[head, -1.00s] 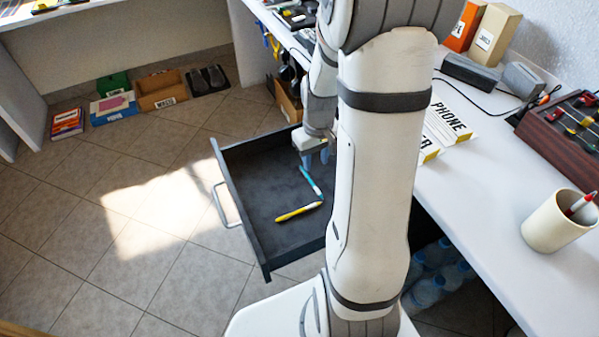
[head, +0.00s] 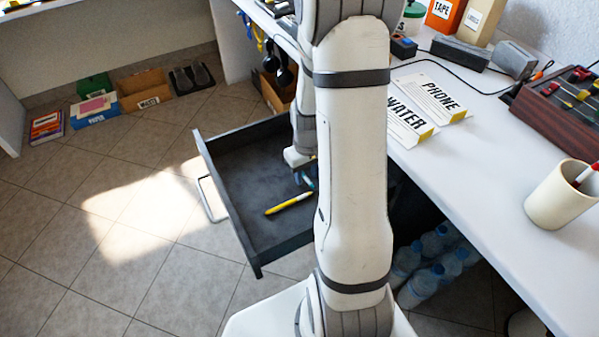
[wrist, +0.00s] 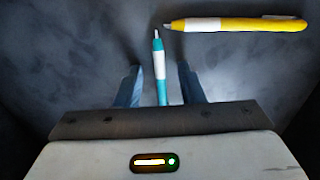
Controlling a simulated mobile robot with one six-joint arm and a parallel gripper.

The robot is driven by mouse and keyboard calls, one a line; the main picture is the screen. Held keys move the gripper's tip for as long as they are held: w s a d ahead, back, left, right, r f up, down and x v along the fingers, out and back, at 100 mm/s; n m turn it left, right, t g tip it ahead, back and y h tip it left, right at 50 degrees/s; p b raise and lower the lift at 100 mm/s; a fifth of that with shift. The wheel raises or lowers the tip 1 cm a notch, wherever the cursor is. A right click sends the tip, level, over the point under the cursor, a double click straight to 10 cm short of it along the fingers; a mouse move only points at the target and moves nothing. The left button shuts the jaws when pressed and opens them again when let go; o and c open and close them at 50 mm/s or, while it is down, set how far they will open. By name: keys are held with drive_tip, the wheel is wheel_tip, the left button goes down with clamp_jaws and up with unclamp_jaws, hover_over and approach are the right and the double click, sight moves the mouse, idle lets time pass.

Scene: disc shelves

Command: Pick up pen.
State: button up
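A yellow pen with a white band (head: 289,203) lies on the floor of the open dark drawer (head: 243,226). It also shows in the wrist view (wrist: 240,25), lying crosswise ahead of my gripper. A teal and white pen (wrist: 159,72) lies lengthwise in the wrist view, its near part between my gripper's fingers. My gripper (wrist: 160,82) is open, with one finger to each side of the teal pen and a gap on both sides. In the head view my gripper (head: 305,176) is low in the drawer, partly hidden by my arm, which also covers most of the teal pen.
The drawer walls surround my gripper. The white desk (head: 470,185) to the right bears WATER and PHONE cards (head: 428,98) and a cream cup (head: 560,195). Water bottles (head: 430,262) stand under the desk.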

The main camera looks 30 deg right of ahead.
clamp_jaws()
idle(0.4)
